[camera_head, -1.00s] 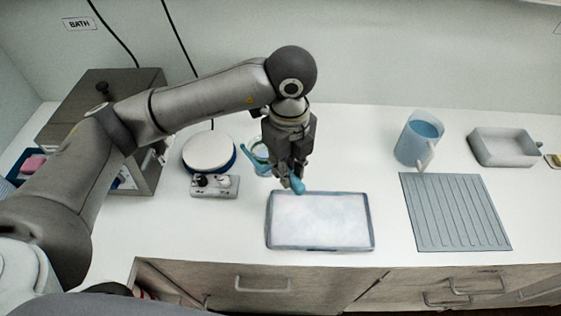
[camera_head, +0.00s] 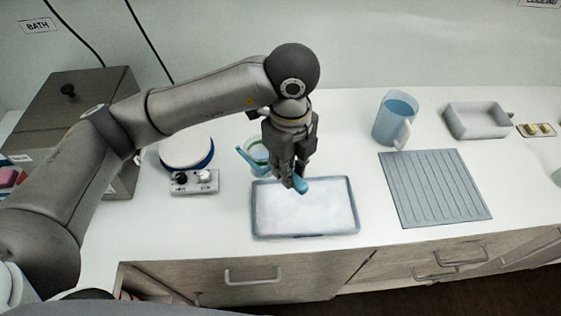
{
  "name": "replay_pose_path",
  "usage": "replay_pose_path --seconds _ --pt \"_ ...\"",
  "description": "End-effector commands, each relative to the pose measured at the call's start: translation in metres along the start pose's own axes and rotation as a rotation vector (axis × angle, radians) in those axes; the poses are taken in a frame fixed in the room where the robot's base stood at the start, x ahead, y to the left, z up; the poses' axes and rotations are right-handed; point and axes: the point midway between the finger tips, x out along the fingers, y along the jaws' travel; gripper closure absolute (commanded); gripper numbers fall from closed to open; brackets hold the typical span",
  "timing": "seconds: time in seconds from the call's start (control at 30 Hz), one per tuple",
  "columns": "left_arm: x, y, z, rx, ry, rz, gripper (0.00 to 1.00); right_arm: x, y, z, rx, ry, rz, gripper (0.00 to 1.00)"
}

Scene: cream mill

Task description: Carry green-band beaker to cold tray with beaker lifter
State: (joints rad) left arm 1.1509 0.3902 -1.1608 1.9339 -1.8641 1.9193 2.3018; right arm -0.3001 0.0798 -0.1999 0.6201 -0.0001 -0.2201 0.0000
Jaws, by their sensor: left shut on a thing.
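My left gripper (camera_head: 294,184) is shut on the blue beaker lifter (camera_head: 301,187), whose handle end sticks out past the fingers over the back edge of the cold tray. Another blue part of the lifter shows left of the gripper, by the beaker. The green-band beaker (camera_head: 257,151) is clear glass and looks upright, partly hidden behind the gripper and lifter. It is behind the tray in the picture; its height above the bench is hard to tell. The cold tray (camera_head: 256,225) is a blue-rimmed rectangle with a frosty white, empty surface. My right gripper is out of view.
A round white-topped plate (camera_head: 186,152) with a knob box (camera_head: 195,182) stands left of the beaker. A grey bath box (camera_head: 75,105) is farther left. A blue jug (camera_head: 393,120), ribbed mat (camera_head: 435,188) and pale bin (camera_head: 477,121) are at right.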

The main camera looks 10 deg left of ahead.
Motion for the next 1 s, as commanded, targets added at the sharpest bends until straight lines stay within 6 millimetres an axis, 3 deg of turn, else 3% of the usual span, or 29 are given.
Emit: replay_pose_path --seconds 0.37,1.0 --pt "0.001 -0.005 -0.011 0.001 -0.001 -0.001 1.0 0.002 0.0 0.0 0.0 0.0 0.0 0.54" --pt "0.007 -0.019 -0.046 0.0 -0.001 -0.002 1.0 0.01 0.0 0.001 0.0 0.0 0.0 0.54"
